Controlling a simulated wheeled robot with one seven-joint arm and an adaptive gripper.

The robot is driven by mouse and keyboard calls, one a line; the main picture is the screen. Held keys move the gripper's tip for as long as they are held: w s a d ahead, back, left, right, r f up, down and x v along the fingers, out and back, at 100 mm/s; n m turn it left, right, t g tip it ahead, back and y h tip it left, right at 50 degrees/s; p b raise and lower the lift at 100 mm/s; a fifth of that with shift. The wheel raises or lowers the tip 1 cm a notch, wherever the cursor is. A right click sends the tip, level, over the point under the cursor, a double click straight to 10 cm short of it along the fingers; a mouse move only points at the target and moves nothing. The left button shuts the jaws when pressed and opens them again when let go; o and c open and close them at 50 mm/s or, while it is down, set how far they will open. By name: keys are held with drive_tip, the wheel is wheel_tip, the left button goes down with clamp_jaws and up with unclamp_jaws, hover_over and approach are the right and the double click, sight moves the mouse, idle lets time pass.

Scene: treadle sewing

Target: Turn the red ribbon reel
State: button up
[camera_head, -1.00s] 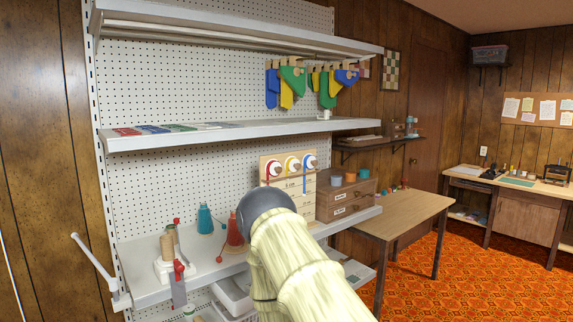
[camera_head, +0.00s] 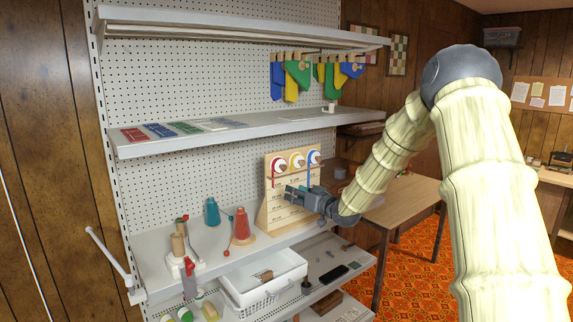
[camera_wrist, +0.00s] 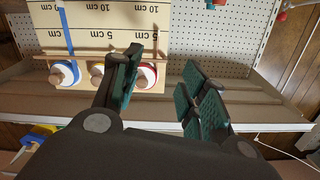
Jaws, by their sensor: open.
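The red ribbon reel (camera_head: 279,163) is the leftmost of three reels at the top of an upright wooden board (camera_head: 271,212), with its red ribbon hanging down. The yellow reel (camera_head: 297,160) is in the middle and the blue reel (camera_head: 314,157) on the right. My gripper (camera_head: 288,191) is open and empty in front of the board, below the reels. In the wrist view the board appears upside down. There the red reel (camera_wrist: 148,77) is partly hidden behind the left finger of my gripper (camera_wrist: 163,65). I cannot tell whether that finger touches it.
A red cone spool (camera_head: 242,229) and a teal one (camera_head: 212,212) stand left of the board. A thread stand (camera_head: 180,260) is farther left. A white bin (camera_head: 290,262) sits below, and a wooden table (camera_head: 405,205) stands right.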

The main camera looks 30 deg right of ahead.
drive_tip(key=t, duration=0.1)
approach(285, 167)
drive_tip(key=s, duration=0.2)
drive_tip(key=shift+w+a+f+p, duration=0.15)
drive_tip(key=shift+w+p, duration=1)
drive_tip(key=shift+w, duration=1.65)
drive_tip(key=shift+w+a+p, duration=0.2)
drive_tip(key=shift+w+p, duration=0.9)
drive_tip(key=shift+w, duration=1.7)
clamp_jaws()
